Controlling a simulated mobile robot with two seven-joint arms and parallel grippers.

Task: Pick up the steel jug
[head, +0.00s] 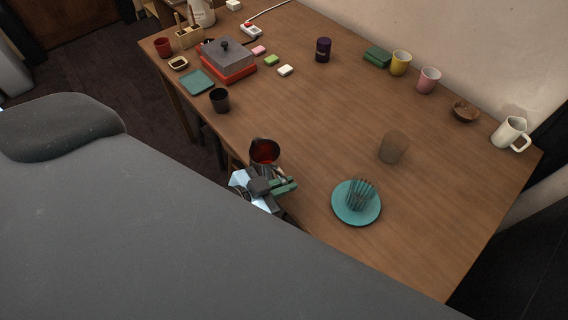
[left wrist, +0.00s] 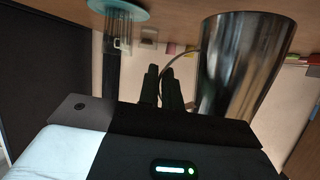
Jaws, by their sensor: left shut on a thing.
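The steel jug (head: 265,151) is at the table's near edge in the head view, dark grey with a reddish inside. In the left wrist view the jug (left wrist: 243,65) stands large on the right, its shiny wall close to my fingers. My left gripper (head: 284,184) is just in front of the jug in the head view. In the left wrist view my left gripper (left wrist: 161,72) has its dark fingers closed on the thin curved handle at the jug's side. I cannot tell whether the jug's base touches the table. My right gripper is out of view.
The wooden table (head: 310,120) is clear behind the jug. A black cup (head: 219,100) stands left, near the edge. Mugs line the wall side.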

